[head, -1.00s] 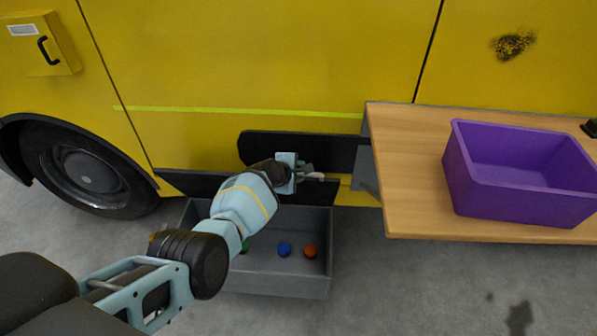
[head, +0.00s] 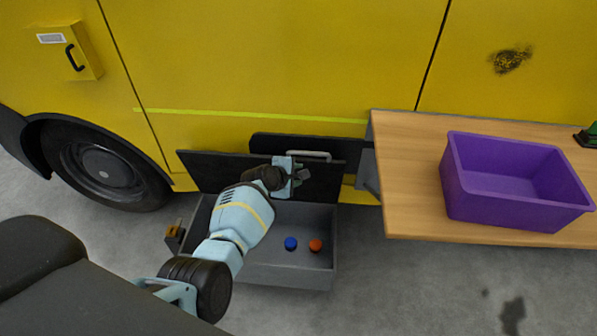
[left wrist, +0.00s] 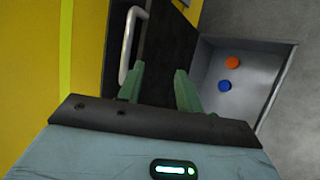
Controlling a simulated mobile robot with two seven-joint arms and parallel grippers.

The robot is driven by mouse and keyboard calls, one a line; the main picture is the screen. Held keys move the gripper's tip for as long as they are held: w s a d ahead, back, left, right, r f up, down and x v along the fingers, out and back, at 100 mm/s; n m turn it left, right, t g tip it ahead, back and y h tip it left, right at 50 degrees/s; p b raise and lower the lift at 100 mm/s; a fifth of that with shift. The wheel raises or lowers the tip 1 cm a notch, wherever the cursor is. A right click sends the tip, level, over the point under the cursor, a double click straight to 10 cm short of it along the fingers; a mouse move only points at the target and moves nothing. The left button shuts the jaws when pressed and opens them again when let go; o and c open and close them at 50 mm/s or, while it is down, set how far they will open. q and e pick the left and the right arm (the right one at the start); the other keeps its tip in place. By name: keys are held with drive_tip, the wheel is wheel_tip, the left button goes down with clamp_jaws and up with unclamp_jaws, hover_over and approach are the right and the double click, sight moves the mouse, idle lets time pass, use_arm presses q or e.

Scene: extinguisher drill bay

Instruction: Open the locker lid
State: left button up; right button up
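The grey locker (head: 285,272) stands open on the floor beside the yellow vehicle. Its dark lid (head: 215,170) is raised at the back, roughly upright. The pale bar handle (head: 308,155) shows at the lid's top edge and in the left wrist view (left wrist: 130,42). My left gripper (head: 299,174) is in front of the lid's inner face, just below the handle. In the left wrist view its green fingers (left wrist: 159,80) are apart with nothing gripped between them. Whether they touch the lid I cannot tell.
A blue ball (head: 290,243) and an orange ball (head: 315,245) lie in the locker. My left arm covers its left part. A wooden table (head: 410,190) with a purple bin (head: 515,205) is at the right. A wheel (head: 105,170) is at the left.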

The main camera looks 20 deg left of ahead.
use_arm(q)
drive_tip(key=shift+s+r, duration=0.1)
drive_tip(key=shift+s, duration=0.05)
